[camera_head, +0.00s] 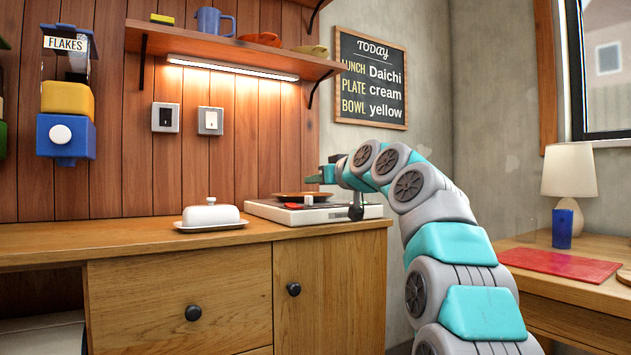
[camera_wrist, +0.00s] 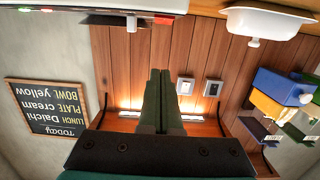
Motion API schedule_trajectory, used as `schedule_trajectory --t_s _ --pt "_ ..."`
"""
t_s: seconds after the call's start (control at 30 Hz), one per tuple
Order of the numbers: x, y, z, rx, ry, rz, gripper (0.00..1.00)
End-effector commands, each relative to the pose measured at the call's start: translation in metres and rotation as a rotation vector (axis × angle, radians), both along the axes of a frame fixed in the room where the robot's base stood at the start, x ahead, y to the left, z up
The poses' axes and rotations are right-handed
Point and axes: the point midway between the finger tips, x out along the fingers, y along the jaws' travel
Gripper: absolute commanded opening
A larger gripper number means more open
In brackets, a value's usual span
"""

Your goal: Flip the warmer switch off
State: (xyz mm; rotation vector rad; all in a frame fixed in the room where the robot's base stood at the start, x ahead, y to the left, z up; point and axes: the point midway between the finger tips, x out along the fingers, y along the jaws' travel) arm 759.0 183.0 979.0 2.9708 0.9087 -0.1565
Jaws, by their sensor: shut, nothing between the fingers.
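A flat white appliance with a dark top, which looks like the warmer (camera_head: 345,212), sits at the right end of the wooden counter. A brown plate (camera_head: 300,195) and a small red part (camera_head: 292,206) show on it. Two wall switches are on the planks behind: one with a dark rocker (camera_head: 165,117) and one with a light rocker (camera_head: 210,121). In the wrist view, upside down, they are the dark one (camera_wrist: 212,87) and the light one (camera_wrist: 185,86). No label shows which switch is the warmer's. My gripper (camera_head: 327,174) is shut and empty, above the appliance, apart from both wall switches.
A white covered butter dish (camera_head: 211,215) stands left of the appliance. A shelf (camera_head: 230,50) with a lit lamp strip (camera_head: 232,68) hangs over the switches. A cereal dispenser (camera_head: 66,105) is at left. The wall in front of the switches is clear.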

Motion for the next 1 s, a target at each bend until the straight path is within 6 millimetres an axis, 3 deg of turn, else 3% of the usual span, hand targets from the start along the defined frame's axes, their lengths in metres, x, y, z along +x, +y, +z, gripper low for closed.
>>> schedule_trajectory --t_s 0.87,1.0 --pt "0.067 0.046 -0.006 0.000 0.001 0.001 0.00" --pt "0.068 0.047 -0.020 0.001 -0.001 0.001 0.00"
